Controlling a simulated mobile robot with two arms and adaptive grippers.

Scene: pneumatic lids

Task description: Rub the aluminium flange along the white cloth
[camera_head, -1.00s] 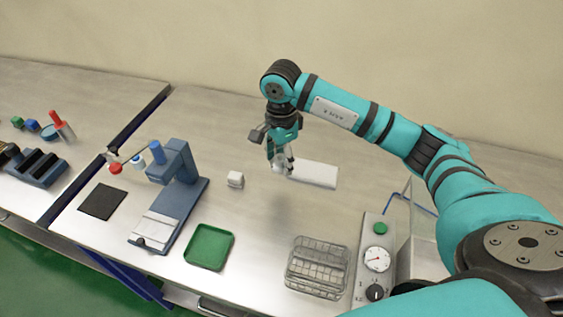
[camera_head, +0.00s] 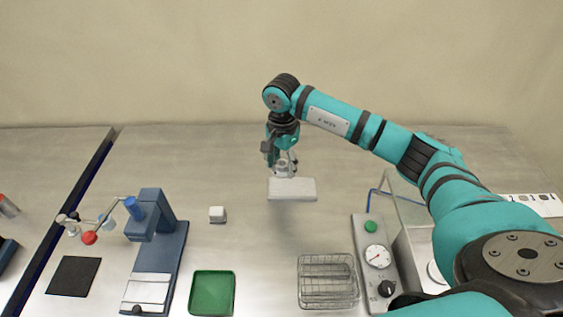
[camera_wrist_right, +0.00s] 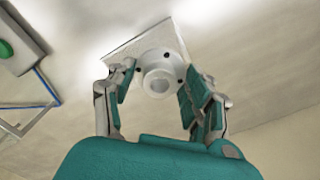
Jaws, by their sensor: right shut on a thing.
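The white cloth (camera_head: 293,190) is a pale flat rectangle lying on the steel bench in the middle of the head view. It also shows behind the flange in the right wrist view (camera_wrist_right: 115,48). My right gripper (camera_head: 282,166) is shut on the aluminium flange (camera_wrist_right: 159,72), a pale round piece with a central hub and small dark holes. The flange also shows between the fingers in the head view (camera_head: 283,170), at the cloth's back edge. I cannot tell whether it touches the cloth. My left gripper is in neither view.
A small white block (camera_head: 217,214) and a blue press (camera_head: 160,240) stand left of the cloth. A green tray (camera_head: 233,295), a wire basket (camera_head: 328,282) and a panel with a gauge (camera_head: 373,225) stand in front.

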